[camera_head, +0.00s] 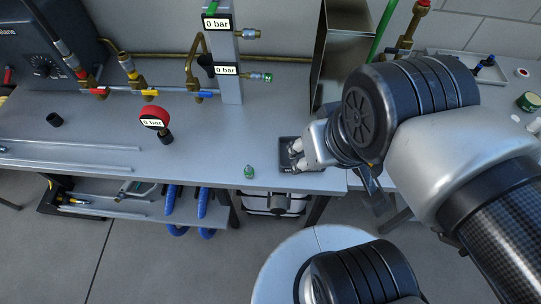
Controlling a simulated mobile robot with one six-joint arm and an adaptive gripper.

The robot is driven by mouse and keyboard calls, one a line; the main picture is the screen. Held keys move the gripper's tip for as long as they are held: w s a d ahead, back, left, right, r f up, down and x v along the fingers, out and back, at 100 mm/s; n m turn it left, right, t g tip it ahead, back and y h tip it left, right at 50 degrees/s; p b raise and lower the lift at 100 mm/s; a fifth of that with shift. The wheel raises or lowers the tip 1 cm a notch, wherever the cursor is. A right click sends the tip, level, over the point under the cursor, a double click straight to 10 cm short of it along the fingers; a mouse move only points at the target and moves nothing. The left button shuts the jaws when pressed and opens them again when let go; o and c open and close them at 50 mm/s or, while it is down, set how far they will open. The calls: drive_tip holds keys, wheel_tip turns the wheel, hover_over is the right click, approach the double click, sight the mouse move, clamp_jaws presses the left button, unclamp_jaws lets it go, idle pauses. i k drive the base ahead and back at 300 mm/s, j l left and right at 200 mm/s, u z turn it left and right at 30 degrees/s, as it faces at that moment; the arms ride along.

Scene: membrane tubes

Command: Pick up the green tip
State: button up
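A small green tip (249,172) stands on the grey bench near its front edge, left of my arm. My gripper (296,155) is to the right of the green tip and apart from it, at a small dark tray (284,149) on the bench. The gripper is small in the picture and partly hidden by my own wrist. I cannot tell whether its fingers are open or shut, or whether anything is between them.
A red-topped gauge (155,118) stands left on the bench. A grey column (229,70) with pressure displays and valves is behind. Clear tubes (70,154) lie at the left. A metal cabinet (345,50) stands behind my wrist. Bench around the tip is clear.

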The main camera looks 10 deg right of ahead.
sight(249, 172)
drive_tip(key=j+u, duration=0.2)
drive_tip(key=u, duration=0.15)
drive_tip(key=j+u, duration=0.15)
drive_tip(key=u, duration=0.2)
drive_tip(key=j+u, duration=0.2)
drive_tip(key=u, duration=0.15)
